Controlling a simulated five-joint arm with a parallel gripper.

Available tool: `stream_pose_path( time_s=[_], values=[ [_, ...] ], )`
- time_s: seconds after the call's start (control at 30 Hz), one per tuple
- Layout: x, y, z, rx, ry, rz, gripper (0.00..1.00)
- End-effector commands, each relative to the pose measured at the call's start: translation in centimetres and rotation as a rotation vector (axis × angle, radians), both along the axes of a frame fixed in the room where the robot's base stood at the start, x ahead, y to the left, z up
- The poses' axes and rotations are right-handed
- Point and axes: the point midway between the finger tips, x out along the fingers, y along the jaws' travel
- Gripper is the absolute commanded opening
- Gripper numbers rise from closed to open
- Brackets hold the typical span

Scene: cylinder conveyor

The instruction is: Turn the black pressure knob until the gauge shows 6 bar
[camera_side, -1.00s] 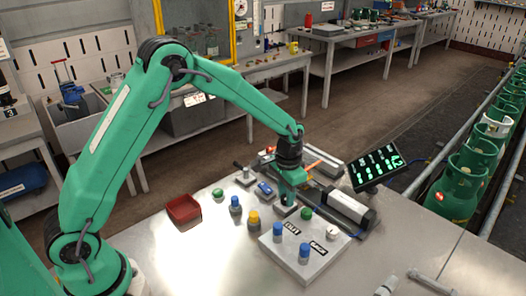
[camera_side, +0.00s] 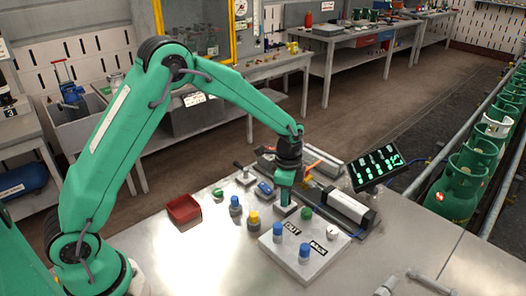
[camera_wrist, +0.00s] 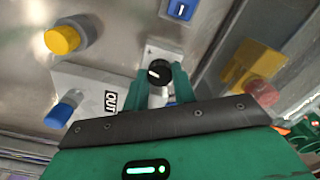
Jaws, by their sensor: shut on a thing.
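The black pressure knob (camera_wrist: 158,73) shows in the wrist view as a round black cap with a white mark, set on a small base. My gripper (camera_wrist: 159,88) has one green finger on either side of it and is shut on it. In the side view my gripper (camera_side: 285,203) points straight down at the table, and its fingers hide the knob. A black display panel (camera_side: 375,166) with green digits stands tilted to its right. The digits are too small to read surely. I cannot pick out a gauge with certainty.
A white board (camera_side: 291,262) with blue and green knobs and a small white round part stands close in front of my gripper. Yellow and blue knobs (camera_side: 253,221) and a red tray (camera_side: 184,210) are to the left.

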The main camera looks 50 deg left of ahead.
Motion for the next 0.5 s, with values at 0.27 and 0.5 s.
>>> stream_pose_path(
  time_s=[0.27,0.5],
  values=[
    [-0.02,0.01,0.07,-0.001,0.001,-0.045,0.04],
    [-0.02,0.01,0.07,-0.001,0.001,-0.045,0.04]
  ],
)
